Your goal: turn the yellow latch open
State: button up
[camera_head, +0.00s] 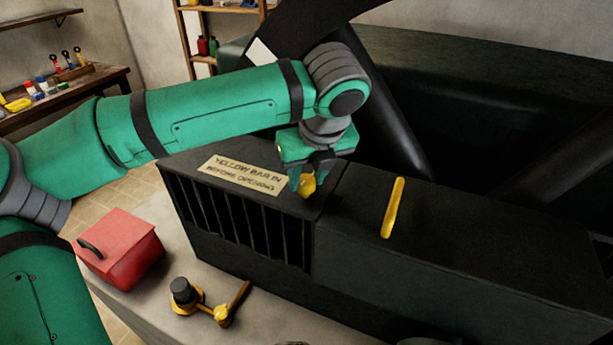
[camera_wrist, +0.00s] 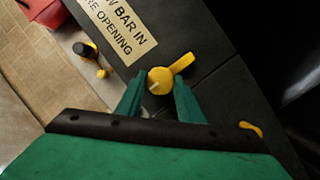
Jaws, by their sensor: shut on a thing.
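The yellow latch (camera_wrist: 181,64) sits on top of the dark machine housing, beside the label. In the wrist view it has a round hub and a short arm pointing up and to the right. In the head view only a small part of the latch (camera_head: 307,186) shows below my fingers. My gripper (camera_head: 308,178) points down over it and is shut on its round hub. In the wrist view the two green fingers of my gripper (camera_wrist: 158,92) stand on either side of the hub.
A label (camera_head: 241,175) reads "YELLOW BAR IN BEFORE OPENING". A yellow bar (camera_head: 393,207) lies on the housing to the right. A red box (camera_head: 119,247) and a yellow part with a black knob (camera_head: 215,306) are on the grey surface in front.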

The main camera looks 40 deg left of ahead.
dwell(0.4)
jog(key=o, duration=1)
jog(key=shift+o, duration=0.2)
jog(key=v, duration=1)
jog(key=shift+r, duration=0.35)
jog(key=shift+s+d, duration=0.1)
jog(key=shift+d, duration=0.05)
